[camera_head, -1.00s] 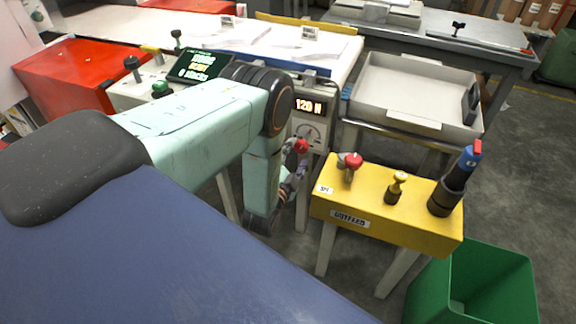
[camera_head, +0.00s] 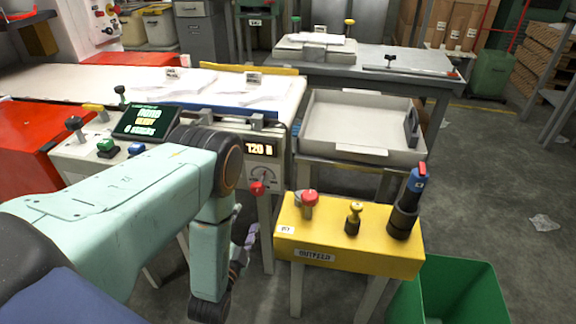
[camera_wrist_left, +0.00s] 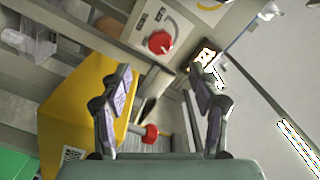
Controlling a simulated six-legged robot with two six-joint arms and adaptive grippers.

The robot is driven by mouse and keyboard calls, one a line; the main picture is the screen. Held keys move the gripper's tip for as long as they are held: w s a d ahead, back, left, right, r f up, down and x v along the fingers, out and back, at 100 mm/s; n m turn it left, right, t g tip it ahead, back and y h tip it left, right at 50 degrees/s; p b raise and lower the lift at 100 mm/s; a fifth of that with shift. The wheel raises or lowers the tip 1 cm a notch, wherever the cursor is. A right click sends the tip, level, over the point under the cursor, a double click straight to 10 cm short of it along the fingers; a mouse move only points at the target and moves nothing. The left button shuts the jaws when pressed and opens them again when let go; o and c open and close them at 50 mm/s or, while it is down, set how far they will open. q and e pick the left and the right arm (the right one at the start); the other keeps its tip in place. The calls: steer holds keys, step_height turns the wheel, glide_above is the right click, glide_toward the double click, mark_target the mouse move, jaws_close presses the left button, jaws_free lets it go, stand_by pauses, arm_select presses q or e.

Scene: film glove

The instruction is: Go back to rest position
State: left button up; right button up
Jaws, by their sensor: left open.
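My left gripper (camera_head: 244,252) hangs under my pale green arm, beside the left end of the yellow stand (camera_head: 350,246). In the left wrist view its two fingers (camera_wrist_left: 163,85) are spread apart with nothing held between them. The red knob of the machine (camera_head: 257,188) is above the gripper; it also shows in the left wrist view (camera_wrist_left: 160,42). My right gripper is in neither current view.
A grey tray (camera_head: 360,127) and the machine's control panel (camera_head: 105,160) lie behind.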

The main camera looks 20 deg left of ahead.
arm_select(q)
steer(key=s+d+f+n+g+h, duration=0.35)
steer(key=s+f+n+g, duration=0.25)
steer(key=s+f+g, duration=0.45)
steer(key=s+d+n+g+p, duration=0.1)
steer(key=s+d+n+g, duration=0.2)
steer(key=s, duration=0.8)
steer(key=s+d+r+g+h+p, duration=0.1)
steer(key=s+d+r+g, duration=0.3)
steer(key=s+r, duration=0.3)
steer(key=shift+r, duration=0.3)
steer(key=shift+s+a, duration=0.1)
steer(key=shift+s, duration=0.05)
